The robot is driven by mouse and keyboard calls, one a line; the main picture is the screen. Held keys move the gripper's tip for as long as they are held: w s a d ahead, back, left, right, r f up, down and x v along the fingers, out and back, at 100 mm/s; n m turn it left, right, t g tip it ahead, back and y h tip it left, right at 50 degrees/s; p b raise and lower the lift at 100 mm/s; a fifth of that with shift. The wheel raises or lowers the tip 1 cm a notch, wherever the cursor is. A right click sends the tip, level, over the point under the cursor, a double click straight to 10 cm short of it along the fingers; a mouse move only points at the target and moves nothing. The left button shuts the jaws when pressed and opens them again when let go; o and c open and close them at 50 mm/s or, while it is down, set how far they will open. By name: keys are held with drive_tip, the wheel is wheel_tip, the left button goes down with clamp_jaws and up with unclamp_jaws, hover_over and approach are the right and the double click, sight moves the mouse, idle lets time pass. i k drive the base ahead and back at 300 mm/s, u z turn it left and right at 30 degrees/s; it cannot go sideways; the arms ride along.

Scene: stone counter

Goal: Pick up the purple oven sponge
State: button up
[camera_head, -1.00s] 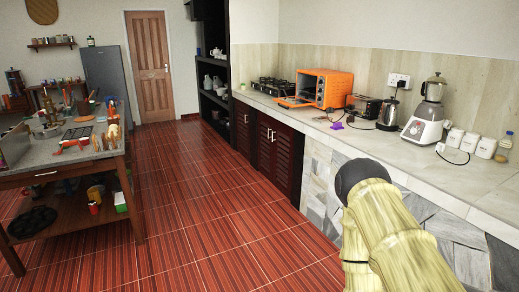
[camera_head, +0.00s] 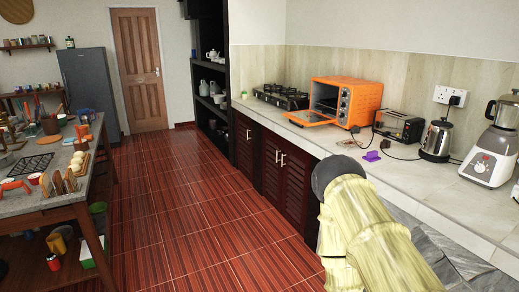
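The purple oven sponge (camera_head: 372,156) is a small flat shape on the stone counter (camera_head: 400,176), in front of the black toaster and left of the kettle. My yellowish arm with a dark rounded end rises at the lower right, in front of the counter's edge. In the picture this dark part is left of and below the sponge. My gripper does not show, so I cannot see its fingers or whether it holds anything.
The open orange oven (camera_head: 346,100), black toaster (camera_head: 398,126), kettle (camera_head: 437,141) and blender (camera_head: 494,143) stand around the sponge. Dark cords lie near it. A cluttered table (camera_head: 52,205) stands at left; the red tiled floor (camera_head: 190,210) between is clear.

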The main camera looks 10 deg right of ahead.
sight(371, 157)
drive_tip(key=z, duration=0.2)
drive_tip(key=i, duration=1.8)
drive_tip(key=z, duration=0.3)
